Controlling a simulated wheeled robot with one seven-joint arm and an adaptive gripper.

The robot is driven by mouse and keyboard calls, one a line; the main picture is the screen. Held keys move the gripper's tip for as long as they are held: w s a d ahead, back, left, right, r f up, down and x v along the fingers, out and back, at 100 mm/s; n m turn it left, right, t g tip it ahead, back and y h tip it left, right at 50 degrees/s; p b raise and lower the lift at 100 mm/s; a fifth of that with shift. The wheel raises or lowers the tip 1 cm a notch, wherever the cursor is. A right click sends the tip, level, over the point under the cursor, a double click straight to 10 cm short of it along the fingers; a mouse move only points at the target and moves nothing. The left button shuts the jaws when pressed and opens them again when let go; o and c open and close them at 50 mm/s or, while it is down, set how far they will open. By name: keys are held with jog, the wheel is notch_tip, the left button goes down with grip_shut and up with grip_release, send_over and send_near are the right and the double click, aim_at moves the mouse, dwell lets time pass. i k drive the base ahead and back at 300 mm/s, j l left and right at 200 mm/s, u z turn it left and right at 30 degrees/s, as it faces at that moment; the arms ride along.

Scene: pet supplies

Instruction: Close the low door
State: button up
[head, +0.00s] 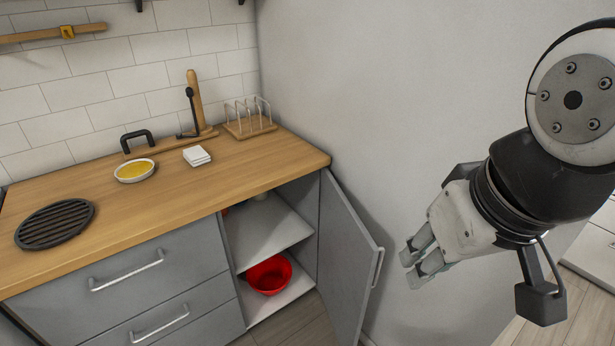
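The low door (345,258) is a grey cabinet door under the right end of the counter. It stands open, swung out toward the wall on the right, with a light bar handle (377,267) near its free edge. The open cabinet shows a shelf (262,232) and a red bowl (269,274) at the bottom. My gripper (410,268) is to the right of the door, apart from it in the picture, with its fingers pointing left and down. The fingers look spread with nothing between them.
A wooden counter (120,220) holds a black round grate (54,224), a yellow-filled dish (135,171), white squares (197,156) and a rack (249,118). Grey drawers (130,280) are left of the cabinet. A wall (350,100) stands close behind the door. Floor (290,322) shows before the cabinet.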

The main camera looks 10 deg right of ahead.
aim_at(348, 255)
jog(key=l+u, duration=0.2)
jog(key=l, duration=0.35)
jog(key=k+l+u, duration=0.15)
jog(key=l, duration=0.35)
jog(key=l+u, duration=0.2)
jog(key=l, duration=0.35)
jog(key=k+l+u, duration=0.15)
jog(key=l, duration=0.35)
jog(key=k+l+u, duration=0.2)
jog(key=l, duration=0.25)
jog(key=k+l+u, duration=0.2)
jog(key=l, duration=0.3)
jog(key=k+l+u, duration=0.15)
jog(key=l, duration=0.3)
jog(key=k+l+u, duration=0.2)
jog(key=l, duration=0.2)
jog(key=i+j+u, duration=0.1)
jog(key=i+j, duration=0.15)
jog(key=i+j+u, duration=0.1)
jog(key=i, duration=0.35)
jog(key=j, duration=0.1)
